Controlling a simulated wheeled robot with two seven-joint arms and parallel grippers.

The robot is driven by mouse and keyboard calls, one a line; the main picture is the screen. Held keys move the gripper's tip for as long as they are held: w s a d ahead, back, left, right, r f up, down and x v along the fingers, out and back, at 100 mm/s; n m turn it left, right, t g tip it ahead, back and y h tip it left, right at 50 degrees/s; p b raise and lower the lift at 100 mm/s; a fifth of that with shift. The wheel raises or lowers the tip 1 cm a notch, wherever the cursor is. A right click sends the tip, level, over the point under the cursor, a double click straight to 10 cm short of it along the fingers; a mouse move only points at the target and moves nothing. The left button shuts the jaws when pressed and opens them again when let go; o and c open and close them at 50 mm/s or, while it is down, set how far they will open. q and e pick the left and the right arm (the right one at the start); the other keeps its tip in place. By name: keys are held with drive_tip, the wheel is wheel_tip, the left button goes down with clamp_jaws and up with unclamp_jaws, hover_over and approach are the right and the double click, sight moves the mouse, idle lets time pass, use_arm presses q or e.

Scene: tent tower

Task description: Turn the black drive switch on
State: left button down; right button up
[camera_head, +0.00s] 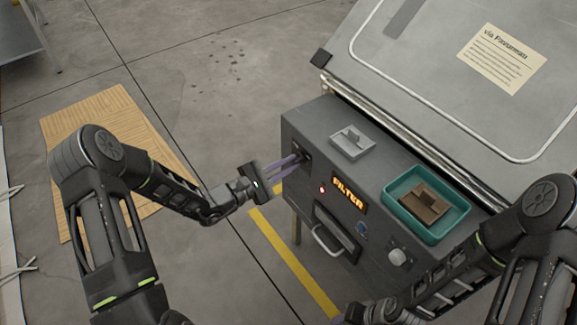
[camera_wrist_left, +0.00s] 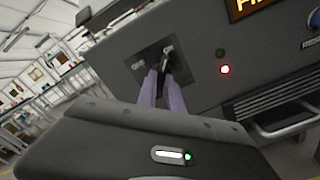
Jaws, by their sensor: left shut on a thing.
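The black drive switch (camera_wrist_left: 165,62) is a small lever on a dark plate on the front of the grey machine, near its left end. The plate (camera_head: 305,149) also shows in the head view. My left gripper (camera_head: 299,158) reaches it from the left, with its purple fingers (camera_wrist_left: 161,88) shut on the lever. The fingers hide part of the lever, and I cannot tell its exact position. A red lamp (camera_wrist_left: 225,69) to its right is lit; a green lamp (camera_wrist_left: 220,52) above that looks dark. My right gripper (camera_head: 383,313) shows only partly at the bottom.
The grey machine (camera_head: 300,210) has a lit FILTER display (camera_head: 349,195), a handle (camera_head: 326,240) and a knob (camera_head: 398,257). On top are a grey block part (camera_head: 352,142) and a teal tray (camera_head: 408,178) with a brown piece (camera_head: 424,202).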

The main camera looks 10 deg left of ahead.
use_arm(q)
drive_tip(key=shift+m, duration=0.6)
drive_tip(key=c, duration=1.5)
unclamp_jaws()
drive_tip(key=v, duration=0.7)
drive_tip(key=shift+s+a, duration=0.25)
drive_tip(key=shift+s, duration=0.05)
drive_tip(key=shift+f, duration=0.1)
